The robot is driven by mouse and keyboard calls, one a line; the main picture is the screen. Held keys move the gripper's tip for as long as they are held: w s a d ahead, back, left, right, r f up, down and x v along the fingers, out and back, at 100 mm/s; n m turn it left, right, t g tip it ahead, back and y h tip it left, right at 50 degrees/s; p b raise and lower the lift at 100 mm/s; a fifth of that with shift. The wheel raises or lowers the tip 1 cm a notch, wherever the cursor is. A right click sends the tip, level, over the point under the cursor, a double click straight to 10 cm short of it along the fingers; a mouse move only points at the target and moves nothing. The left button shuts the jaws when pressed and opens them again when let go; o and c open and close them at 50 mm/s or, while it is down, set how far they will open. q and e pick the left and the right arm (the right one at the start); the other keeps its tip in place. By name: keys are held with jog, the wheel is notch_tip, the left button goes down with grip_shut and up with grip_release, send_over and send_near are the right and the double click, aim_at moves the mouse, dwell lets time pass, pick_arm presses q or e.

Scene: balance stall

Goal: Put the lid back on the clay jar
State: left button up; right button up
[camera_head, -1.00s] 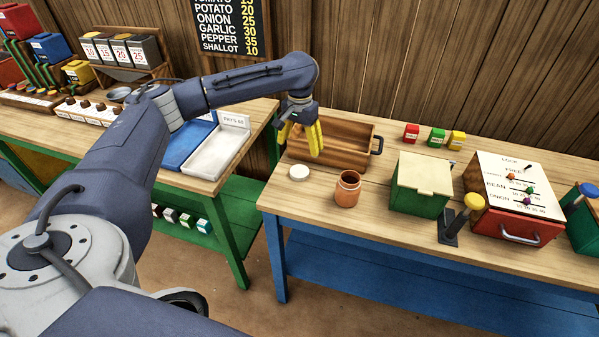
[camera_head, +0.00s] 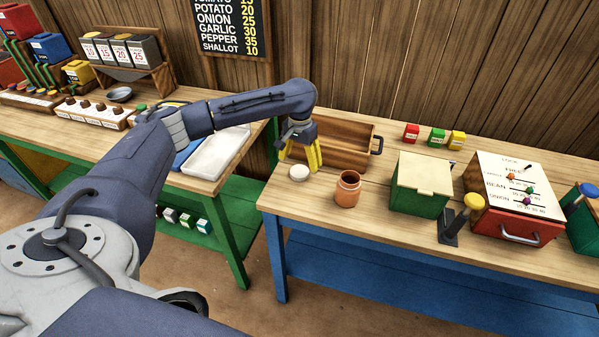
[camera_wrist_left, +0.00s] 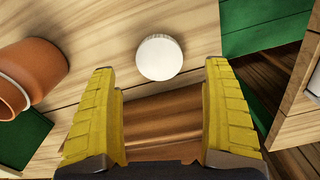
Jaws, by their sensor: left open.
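The clay jar (camera_head: 347,189) stands upright and open on the right-hand table. In the left wrist view the jar (camera_wrist_left: 34,72) is at the left edge. The white round lid (camera_head: 299,173) lies flat on the table to the left of the jar, and in the left wrist view the lid (camera_wrist_left: 159,57) sits beyond and between the fingertips. My left gripper (camera_head: 300,157) has yellow fingers and hangs just above and behind the lid. It is open and empty, and its fingers also show in the left wrist view (camera_wrist_left: 160,80). My right gripper is not in view.
A wooden crate (camera_head: 343,131) stands behind the lid and jar. A green box with a cream lid (camera_head: 421,181) is right of the jar. A red panel box (camera_head: 513,222) stands farther right.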

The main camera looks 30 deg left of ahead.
aim_at(300, 170)
pick_arm(q)
jog(key=shift+f, duration=2.25)
jog(key=c, duration=1)
